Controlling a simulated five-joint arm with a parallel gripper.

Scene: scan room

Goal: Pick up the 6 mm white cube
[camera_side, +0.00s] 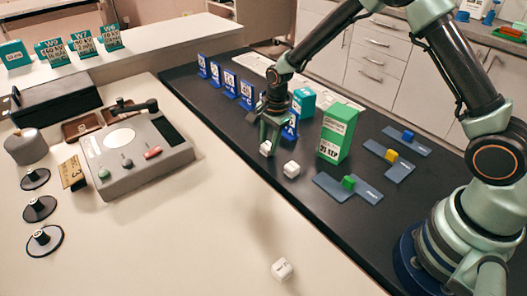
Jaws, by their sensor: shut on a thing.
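My gripper (268,142) points down over the dark mat and is shut on a small white cube (265,149), which shows between its fingertips. I cannot tell whether this cube touches the mat. A second white cube (291,169) lies on the mat just right of and nearer than my gripper. A third white cube (282,269) sits on the pale counter at the front. The markings on the cubes are too small to read, so I cannot tell which is the 6 mm one.
Blue number cards (231,84) stand in a row behind my gripper. A green box (338,133) and a teal box (304,102) stand close on its right. Slate plates (330,187) with coloured cubes lie further right. A grey console (137,150) is at left. The front counter is mostly clear.

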